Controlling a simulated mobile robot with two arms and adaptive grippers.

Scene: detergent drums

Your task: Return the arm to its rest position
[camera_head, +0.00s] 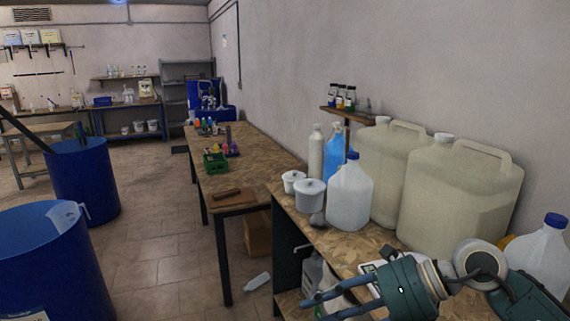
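My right arm comes in from the lower right, and its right gripper (318,306) points left, low in front of the near workbench (330,240). Its two fingers are spread apart with nothing visible held between them. The fingertips are close to the bottom edge of the view, and white containers show behind and below them. My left gripper is not in view.
Large cream canisters (455,195), a white jug (350,197) and white tubs (310,195) stand on the workbench. A white blue-capped bottle (537,258) stands close behind my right arm. Blue drums (45,262) stand at left. The tiled floor (160,265) between is mostly clear.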

